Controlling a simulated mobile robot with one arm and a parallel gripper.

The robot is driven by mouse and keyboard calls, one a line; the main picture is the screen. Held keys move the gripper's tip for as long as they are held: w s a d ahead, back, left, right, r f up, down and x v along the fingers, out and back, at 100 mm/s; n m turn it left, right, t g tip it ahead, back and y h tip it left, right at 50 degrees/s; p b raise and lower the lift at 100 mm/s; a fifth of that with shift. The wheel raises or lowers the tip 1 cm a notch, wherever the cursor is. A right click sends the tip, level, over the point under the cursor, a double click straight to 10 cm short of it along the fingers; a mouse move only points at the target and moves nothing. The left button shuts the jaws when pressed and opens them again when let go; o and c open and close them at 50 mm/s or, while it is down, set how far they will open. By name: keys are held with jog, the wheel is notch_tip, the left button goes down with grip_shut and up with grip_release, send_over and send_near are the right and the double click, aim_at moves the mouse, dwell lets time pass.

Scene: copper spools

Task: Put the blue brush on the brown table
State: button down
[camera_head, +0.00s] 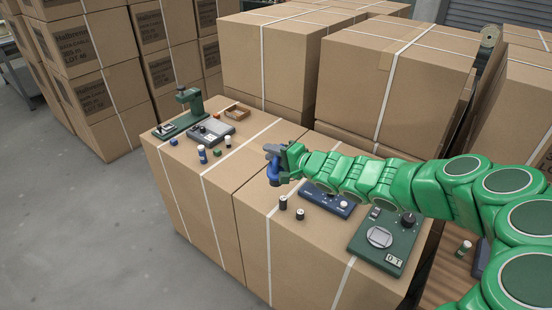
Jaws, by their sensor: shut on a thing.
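My gripper (275,152), at the end of my green arm, is shut on the blue brush (273,172). The brush hangs upright below the jaws, close to the top of the strapped cardboard boxes (247,180). I cannot tell whether it touches the cardboard. The jaws hide its upper part. A brown wooden surface (437,288), likely the brown table, shows at the lower right beside the boxes, partly hidden by my arm.
A green stand (188,98), a grey scale (211,131) and small bottles stand on the left box. Two dark spools (299,214), a blue device (328,198) and a green scale (385,240) stand on the right one. Tall cartons (397,90) rise behind. A small green-and-white bottle (464,248) is on the wood.

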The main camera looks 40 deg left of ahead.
notch_tip(320, 180, down, 3)
jog(key=shift+f, duration=0.1)
jog(key=shift+w+a+f, duration=0.1)
jog(key=shift+w+f, duration=0.05)
jog(key=shift+f, duration=0.15)
jog(key=shift+w+a+f, duration=1.5)
jog(key=shift+a+f, duration=0.25)
jog(key=shift+f, duration=0.35)
jog(key=shift+w+a+f, duration=1.45)
jog(key=shift+a+f, duration=0.25)
jog(key=shift+f, duration=0.45)
jog(key=shift+w+a+f, duration=1.5)
jog(key=shift+a+f, duration=0.25)
jog(key=shift+f, duration=0.35)
jog(key=shift+f, duration=0.2)
jog(key=c, duration=1)
grip_release()
jog(key=shift+o, duration=0.2)
